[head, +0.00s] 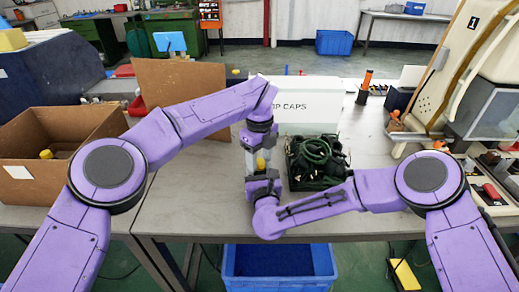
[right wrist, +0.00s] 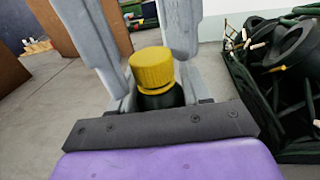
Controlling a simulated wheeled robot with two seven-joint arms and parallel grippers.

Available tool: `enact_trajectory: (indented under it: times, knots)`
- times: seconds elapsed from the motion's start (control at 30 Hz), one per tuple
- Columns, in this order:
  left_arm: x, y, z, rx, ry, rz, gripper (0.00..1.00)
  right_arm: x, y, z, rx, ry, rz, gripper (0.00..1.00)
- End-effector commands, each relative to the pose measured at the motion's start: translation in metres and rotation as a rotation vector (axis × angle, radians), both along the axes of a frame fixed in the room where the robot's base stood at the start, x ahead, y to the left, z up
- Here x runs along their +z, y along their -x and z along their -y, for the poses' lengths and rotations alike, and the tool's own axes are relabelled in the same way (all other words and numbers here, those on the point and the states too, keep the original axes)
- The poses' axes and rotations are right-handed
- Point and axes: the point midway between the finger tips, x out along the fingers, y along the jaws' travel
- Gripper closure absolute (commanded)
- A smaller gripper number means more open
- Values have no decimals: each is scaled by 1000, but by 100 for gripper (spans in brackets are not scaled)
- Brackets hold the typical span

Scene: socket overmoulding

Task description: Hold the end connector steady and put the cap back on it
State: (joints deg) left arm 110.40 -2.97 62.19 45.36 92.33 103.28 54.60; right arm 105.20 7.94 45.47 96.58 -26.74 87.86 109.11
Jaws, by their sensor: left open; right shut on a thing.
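The end connector (right wrist: 160,98) is dark and upright in the right wrist view, with a yellow ribbed cap (right wrist: 153,68) on its top. I cannot tell how firmly the cap sits. The cap shows as a small yellow spot in the head view (head: 261,163). My right gripper (head: 263,176) is shut on the connector from below, over the table. My left gripper (head: 257,158) points down from above, open, its grey fingers on both sides of the cap. Whether they touch it cannot be told. Most of the connector is hidden in the head view.
A dark tray of coiled cables (head: 315,185) stands just right of the grippers. A white box marked CAPS (head: 310,103) is behind. An open cardboard box (head: 95,125) with a yellow item is at left. A blue bin (head: 280,283) stands below the table's front edge.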

Motion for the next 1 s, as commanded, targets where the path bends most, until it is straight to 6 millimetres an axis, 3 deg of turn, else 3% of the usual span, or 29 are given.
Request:
enact_trajectory:
  times: [0.23, 0.27, 0.4, 0.67, 0.77, 1.0]
  knots:
    - [-1, 0, 0, -1, 0, 0, 48, 0, 0, 0, 0, 0, 0, 100]
    - [-1, 0, 0, -1, 0, 0, 55, 0, 0, 0, 0, 0, 0, 100]
    - [-1, 0, 0, -1, 0, 0, 100, 0, 0, 0, 0, 0, 0, 100]
    - [-1, 0, 0, -54, 0, 0, 100, 0, 0, 0, 0, 0, 0, 100]
    - [-1, 0, 0, -244, 2, -1, 100, 0, 0, 0, 0, 0, 0, 100]
    - [-2, 0, 0, -998, 3, 0, 100, 0, 0, 0, 0, 0, 0, 100]
